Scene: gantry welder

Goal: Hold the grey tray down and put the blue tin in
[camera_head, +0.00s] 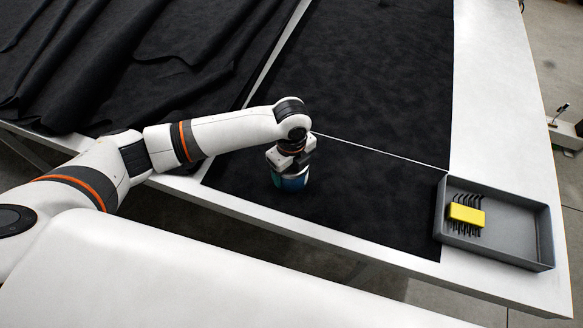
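The blue tin (292,183) is on the black cloth near the middle of the head view, showing blue and teal below my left gripper. My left gripper (289,171) points down right over the tin and covers its upper part. Its fingers cannot be made out, so its grip is unclear. The grey tray (516,255) lies at the right, near the table's front corner and apart from the tin. My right gripper is not in view.
A yellow holder with several black keys (466,214) lies in the left part of the tray; the tray's right part is empty. Black cloth (370,205) covers the middle of the white table (497,110). Wrinkled dark cloth (150,60) lies at the back left.

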